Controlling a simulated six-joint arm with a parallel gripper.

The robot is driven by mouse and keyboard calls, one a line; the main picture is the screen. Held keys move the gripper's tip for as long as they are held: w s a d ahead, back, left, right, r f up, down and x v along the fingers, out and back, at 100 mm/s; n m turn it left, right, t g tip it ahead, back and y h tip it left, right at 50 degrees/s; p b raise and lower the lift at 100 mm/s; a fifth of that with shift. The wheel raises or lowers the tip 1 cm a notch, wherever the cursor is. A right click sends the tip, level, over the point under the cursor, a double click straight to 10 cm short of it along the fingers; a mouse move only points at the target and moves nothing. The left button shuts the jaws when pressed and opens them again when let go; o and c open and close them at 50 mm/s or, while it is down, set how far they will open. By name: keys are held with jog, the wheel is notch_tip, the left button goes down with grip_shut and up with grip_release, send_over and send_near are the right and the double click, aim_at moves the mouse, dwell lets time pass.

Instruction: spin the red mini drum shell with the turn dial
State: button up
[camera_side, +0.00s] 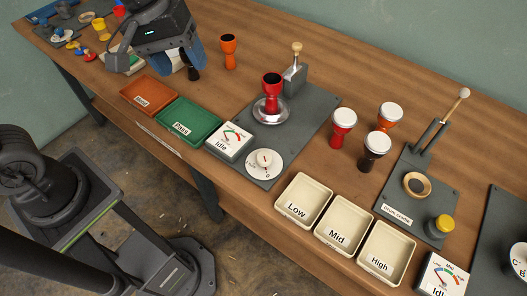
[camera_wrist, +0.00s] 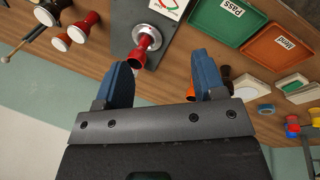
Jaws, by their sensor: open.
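The red mini drum shell (camera_side: 271,88) stands upright on a round silver turntable (camera_side: 270,113) on a dark grey plate. The turn dial (camera_side: 264,159), a small knob on a white disc, is at the front of that plate. My gripper (camera_side: 162,66) is up and to the left of the shell, above the table's far-left half, and touches neither shell nor dial. In the wrist view the gripper (camera_wrist: 163,68) has its blue fingers wide apart with nothing between them. The shell (camera_wrist: 140,52) shows there just beyond the left finger. The dial is not visible in the wrist view.
An Idle gauge (camera_side: 230,140) stands left of the dial. A grey post with a wooden-knobbed lever (camera_side: 295,72) stands behind the turntable. Green (camera_side: 187,124) and orange (camera_side: 148,96) trays lie left. White-topped drums (camera_side: 343,124) and Low, Mid, High bins (camera_side: 303,201) are to the right.

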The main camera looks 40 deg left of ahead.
aim_at(264, 156)
jog(key=w+d+f+n+g+h, duration=0.2)
jog(key=w+d+f+n+g, duration=0.2)
jog(key=w+d+f+n, duration=0.55)
jog(key=s+d+f, duration=0.1)
jog(key=f, duration=0.4)
jog(key=s+d+f+m, duration=0.1)
jog(key=f, duration=0.4)
jog(key=s+d+f+m, duration=0.1)
jog(key=f, duration=0.4)
jog(key=shift+s+d, duration=0.1)
jog(key=shift+d, duration=0.25)
jog(key=c, duration=0.9)
